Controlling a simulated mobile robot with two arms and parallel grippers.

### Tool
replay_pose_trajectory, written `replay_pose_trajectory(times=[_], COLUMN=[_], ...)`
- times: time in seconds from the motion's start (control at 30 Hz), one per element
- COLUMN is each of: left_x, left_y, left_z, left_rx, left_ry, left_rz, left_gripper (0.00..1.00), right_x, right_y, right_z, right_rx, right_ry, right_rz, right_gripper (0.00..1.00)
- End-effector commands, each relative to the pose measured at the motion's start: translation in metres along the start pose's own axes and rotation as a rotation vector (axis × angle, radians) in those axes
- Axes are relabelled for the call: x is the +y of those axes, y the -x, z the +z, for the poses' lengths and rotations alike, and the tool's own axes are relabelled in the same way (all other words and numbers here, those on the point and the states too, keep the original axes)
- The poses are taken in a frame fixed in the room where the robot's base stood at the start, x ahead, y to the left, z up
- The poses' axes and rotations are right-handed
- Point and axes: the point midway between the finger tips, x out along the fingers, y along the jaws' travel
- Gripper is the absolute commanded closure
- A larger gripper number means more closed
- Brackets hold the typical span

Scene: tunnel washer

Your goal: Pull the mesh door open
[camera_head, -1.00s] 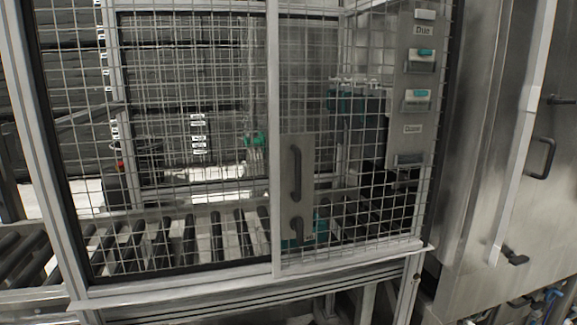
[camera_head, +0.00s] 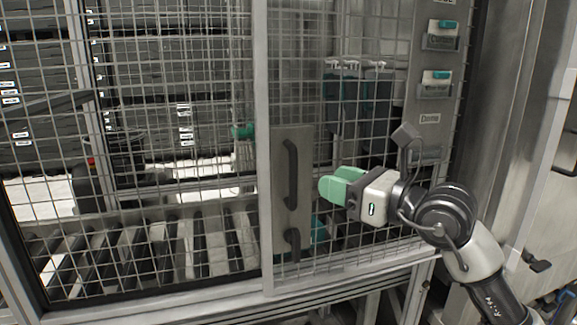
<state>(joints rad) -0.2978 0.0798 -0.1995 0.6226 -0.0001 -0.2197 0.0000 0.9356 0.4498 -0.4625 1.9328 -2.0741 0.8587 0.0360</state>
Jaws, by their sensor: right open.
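The mesh door (camera_head: 330,262) is the right-hand wire panel in the head view, in a grey metal frame. It looks closed. A grey plate (camera_head: 300,208) on its left side carries a dark vertical bar handle (camera_head: 289,175) and a smaller dark handle or latch (camera_head: 292,245) below it. My right gripper (camera_head: 328,188) has pale green fingers and comes in from the right. It is open and empty, in front of the mesh, to the right of the bar handle and apart from it. My left gripper is not in view.
A fixed mesh panel (camera_head: 150,150) stands left of the grey post (camera_head: 262,150), with rollers (camera_head: 200,245) behind it. A plate with several labelled holders (camera_head: 436,90) is on the mesh at upper right. Steel machine walls (camera_head: 515,120) rise at the right.

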Motion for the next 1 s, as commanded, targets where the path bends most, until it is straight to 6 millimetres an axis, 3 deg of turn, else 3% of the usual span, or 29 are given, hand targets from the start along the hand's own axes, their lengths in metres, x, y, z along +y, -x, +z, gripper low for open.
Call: replay_pose_trajectory(times=[0.3, 0.5, 0.9, 1.0], left_x=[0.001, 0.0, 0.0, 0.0], left_y=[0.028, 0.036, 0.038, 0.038], left_z=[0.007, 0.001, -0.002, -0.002], left_rx=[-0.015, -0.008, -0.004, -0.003], left_ry=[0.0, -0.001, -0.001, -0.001], left_rz=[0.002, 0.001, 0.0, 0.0], left_gripper=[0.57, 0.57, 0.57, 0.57], right_x=[0.001, 0.0, 0.0, 0.0], right_y=[-0.061, -0.087, -0.095, -0.095], right_z=[0.005, 0.003, 0.0, 0.0], right_rx=[-0.002, -0.001, -0.002, -0.002], right_ry=[-0.007, -0.006, -0.004, -0.004], right_rz=[0.004, 0.002, 0.002, 0.002], right_gripper=[0.59, 0.59, 0.59, 0.73])
